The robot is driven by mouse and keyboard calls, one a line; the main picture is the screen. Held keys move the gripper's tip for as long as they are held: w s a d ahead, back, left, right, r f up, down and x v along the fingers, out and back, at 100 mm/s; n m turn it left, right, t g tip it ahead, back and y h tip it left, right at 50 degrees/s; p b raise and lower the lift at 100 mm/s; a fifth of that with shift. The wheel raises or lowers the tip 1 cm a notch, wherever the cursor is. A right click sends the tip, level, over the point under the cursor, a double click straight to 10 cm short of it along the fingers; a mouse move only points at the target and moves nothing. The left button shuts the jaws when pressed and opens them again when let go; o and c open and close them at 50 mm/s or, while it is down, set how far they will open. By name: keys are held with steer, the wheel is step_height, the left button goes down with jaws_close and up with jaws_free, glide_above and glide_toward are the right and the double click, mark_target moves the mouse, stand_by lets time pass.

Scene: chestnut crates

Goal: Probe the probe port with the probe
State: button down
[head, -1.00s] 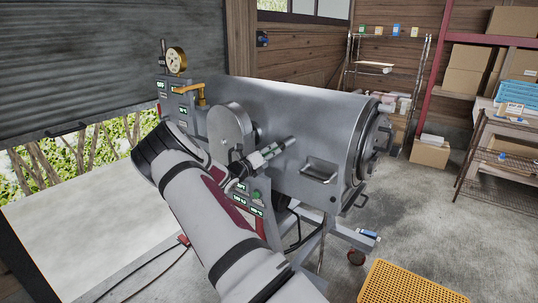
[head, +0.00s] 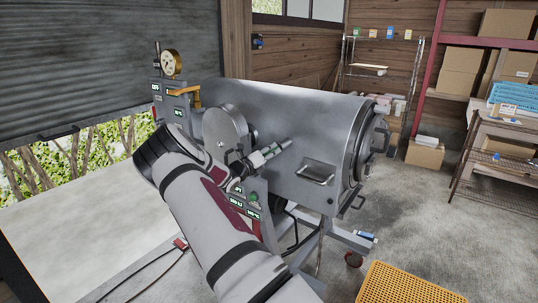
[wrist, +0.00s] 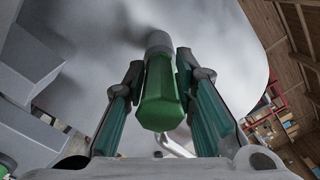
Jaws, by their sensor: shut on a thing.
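The probe has a green faceted handle (wrist: 163,95) and a grey front part (wrist: 158,42), seen in the wrist view. My gripper (wrist: 160,68) is shut on the handle, with one finger on each side. In the head view my gripper (head: 268,155) is in front of the side of a grey metal drum (head: 290,108), and the probe's front points at the drum wall. The probe port cannot be made out. I cannot tell whether the probe's front touches the drum or is inside a port.
The drum machine has a round end door (head: 375,150), a side handle (head: 318,172), a brass gauge (head: 171,63) and a control panel (head: 245,203). A yellow grate (head: 410,285) lies on the floor at front right. Wire shelves and boxes stand behind.

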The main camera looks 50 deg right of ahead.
steer(key=shift+d, duration=0.8)
steer(key=c, duration=1.2)
jaws_free()
steer(key=shift+c, duration=0.2)
steer(key=shift+a, duration=0.1)
steer(key=a, duration=1.2)
steer(key=shift+s, duration=0.4)
